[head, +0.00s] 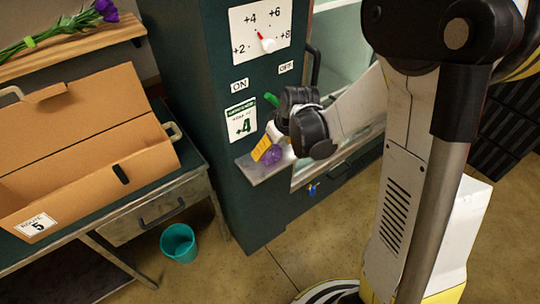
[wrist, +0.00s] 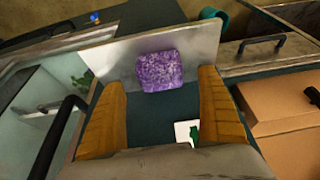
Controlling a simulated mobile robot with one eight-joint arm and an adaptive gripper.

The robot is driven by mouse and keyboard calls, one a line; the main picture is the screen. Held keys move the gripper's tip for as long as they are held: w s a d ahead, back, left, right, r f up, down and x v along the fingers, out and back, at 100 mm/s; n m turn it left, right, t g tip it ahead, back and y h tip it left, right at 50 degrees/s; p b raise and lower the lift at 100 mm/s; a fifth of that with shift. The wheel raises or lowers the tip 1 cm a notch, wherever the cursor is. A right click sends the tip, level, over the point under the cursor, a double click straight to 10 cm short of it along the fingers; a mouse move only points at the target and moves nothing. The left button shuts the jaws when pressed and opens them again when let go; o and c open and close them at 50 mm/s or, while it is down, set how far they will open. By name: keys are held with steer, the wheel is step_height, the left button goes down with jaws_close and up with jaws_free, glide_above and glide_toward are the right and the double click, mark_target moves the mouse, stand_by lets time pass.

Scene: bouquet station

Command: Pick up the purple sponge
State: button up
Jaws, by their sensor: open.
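The purple sponge (wrist: 160,71) is a speckled block on a small grey metal shelf (wrist: 117,62) in the wrist view. In the head view the sponge (head: 271,156) shows near the right part of the shelf (head: 262,172), partly hidden by my gripper. My gripper (wrist: 160,90) is open, with its two orange-yellow fingers apart to the left and right. The sponge lies beyond the fingers and between their lines, with nothing held. In the head view an orange finger of my gripper (head: 264,152) is close above the sponge; I cannot tell whether it touches.
The shelf juts from a dark green cabinet (head: 214,100) with a dial panel (head: 262,28). A glass-fronted compartment with a dark handle (head: 313,66) is at right. A cardboard box (head: 90,185) stands on the left table. A teal bin (head: 179,243) is on the floor.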

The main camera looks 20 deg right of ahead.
steer(key=x, duration=0.3)
steer(key=shift+r+b, duration=0.1)
steer(key=shift+b, duration=0.2)
steer(key=shift+r, duration=0.1)
steer(key=c, duration=1.2)
steer(key=shift+c, duration=0.2)
